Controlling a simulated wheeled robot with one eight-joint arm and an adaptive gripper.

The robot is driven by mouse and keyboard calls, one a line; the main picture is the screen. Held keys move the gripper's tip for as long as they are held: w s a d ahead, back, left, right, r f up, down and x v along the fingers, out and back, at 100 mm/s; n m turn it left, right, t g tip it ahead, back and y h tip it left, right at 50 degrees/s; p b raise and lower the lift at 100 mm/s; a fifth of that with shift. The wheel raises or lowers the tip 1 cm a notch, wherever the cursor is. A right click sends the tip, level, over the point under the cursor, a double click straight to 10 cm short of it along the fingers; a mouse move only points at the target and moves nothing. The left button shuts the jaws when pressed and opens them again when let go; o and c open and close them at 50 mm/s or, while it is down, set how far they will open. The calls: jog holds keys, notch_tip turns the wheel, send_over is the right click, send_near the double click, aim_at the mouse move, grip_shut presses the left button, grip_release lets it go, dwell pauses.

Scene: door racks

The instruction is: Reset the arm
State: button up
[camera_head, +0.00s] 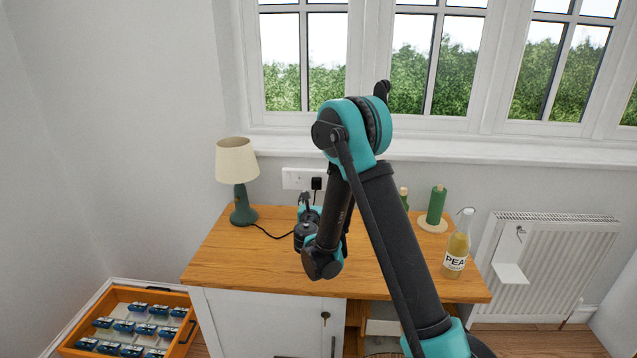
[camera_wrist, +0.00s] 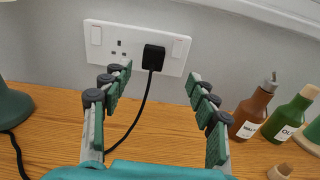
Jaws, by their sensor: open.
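My gripper (camera_wrist: 158,82) is open and empty in the wrist view, its green-padded fingers spread wide. It is above the wooden top (camera_wrist: 45,135) and faces a white double wall socket (camera_wrist: 110,40). A black plug (camera_wrist: 153,57) sits in the socket's right side and shows between the fingertips. Its black cable (camera_wrist: 138,115) runs down to the wooden top. In the head view my gripper (camera_head: 306,202) is small and partly hidden behind my arm, over the cabinet top near the wall.
A lamp (camera_head: 237,165) stands left on the cabinet top (camera_head: 230,265). An oil bottle (camera_wrist: 288,118), a brown bottle (camera_wrist: 252,112), a green roll (camera_head: 436,205) and a yellow bottle (camera_head: 457,245) stand right. A radiator (camera_head: 560,255) is at right.

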jog(key=s+d+r+m+g+h, duration=0.1)
jog(key=s+d+m+g, duration=0.1)
jog(key=s+d+m, duration=0.35)
jog(key=s+d+m+g+h, duration=0.2)
jog(key=s+d+m+g, duration=0.1)
jog(key=d+m, duration=0.55)
jog(key=s+d+r+m+g+h, duration=0.15)
jog(key=s+d+m, duration=0.3)
jog(key=d, duration=0.55)
jog(key=s+f+m+g+y, duration=0.2)
jog(key=s+m, duration=0.6)
jog(key=s, duration=0.5)
jog(key=s+d+f+m+g+y, duration=0.1)
jog(key=s+f+m+g+y, duration=0.2)
jog(key=s, duration=1)
notch_tip(320, 180, down, 3)
jog(key=m+g, duration=0.2)
jog(key=m, duration=0.3)
jog(key=shift+s+r, duration=0.2)
jog(key=shift+s, duration=0.15)
jog(key=shift+d+m+y, duration=0.1)
jog(key=shift+m+y, duration=0.15)
